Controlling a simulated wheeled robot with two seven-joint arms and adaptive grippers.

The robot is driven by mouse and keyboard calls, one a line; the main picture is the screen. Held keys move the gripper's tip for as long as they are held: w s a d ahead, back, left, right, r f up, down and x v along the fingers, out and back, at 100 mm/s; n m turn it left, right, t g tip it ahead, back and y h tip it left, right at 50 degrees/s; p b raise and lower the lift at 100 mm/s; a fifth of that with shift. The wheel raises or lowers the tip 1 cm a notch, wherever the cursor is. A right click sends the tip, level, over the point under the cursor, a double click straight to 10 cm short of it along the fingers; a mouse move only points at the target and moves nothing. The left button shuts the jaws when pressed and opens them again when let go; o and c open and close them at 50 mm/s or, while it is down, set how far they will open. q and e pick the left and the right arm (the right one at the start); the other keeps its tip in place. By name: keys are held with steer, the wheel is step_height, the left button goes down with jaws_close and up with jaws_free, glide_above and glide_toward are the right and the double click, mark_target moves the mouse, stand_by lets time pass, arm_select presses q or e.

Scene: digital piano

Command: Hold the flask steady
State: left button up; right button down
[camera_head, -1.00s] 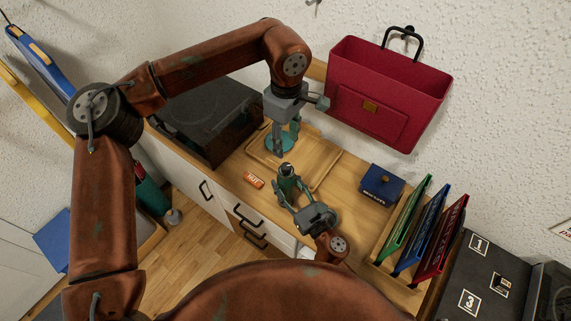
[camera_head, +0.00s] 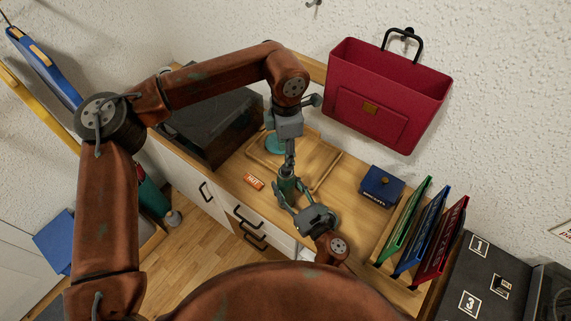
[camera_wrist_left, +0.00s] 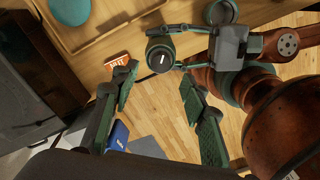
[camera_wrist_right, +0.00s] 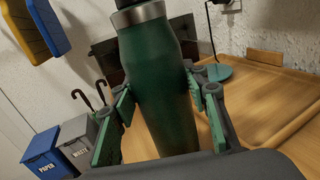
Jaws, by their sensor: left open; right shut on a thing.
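The green flask (camera_head: 288,186) stands upright in the head view, held above or at the front edge of the wooden counter. My right gripper (camera_head: 291,200) is shut on its body. In the right wrist view the flask (camera_wrist_right: 165,95) fills the middle, with a silver collar and dark top, between the green fingers. In the left wrist view the flask's round dark lid (camera_wrist_left: 160,56) shows from above. My left gripper (camera_wrist_left: 160,88) is open and empty, its fingers apart, with the lid beyond them. In the head view its fingers (camera_head: 290,160) are just above the flask and partly overlap it.
A wooden tray (camera_head: 322,172) with a teal disc (camera_head: 275,144) lies behind the flask. An orange box (camera_head: 254,182) lies to the left, a navy box (camera_head: 381,187) to the right. Upright folders (camera_head: 405,228) stand farther right. A dark appliance (camera_head: 215,120) is at the back left.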

arm_select(q)
step_height(320, 180, down, 6)
steer(key=shift+f, duration=0.1)
stand_by(0.4)
jaws_close()
stand_by(0.3)
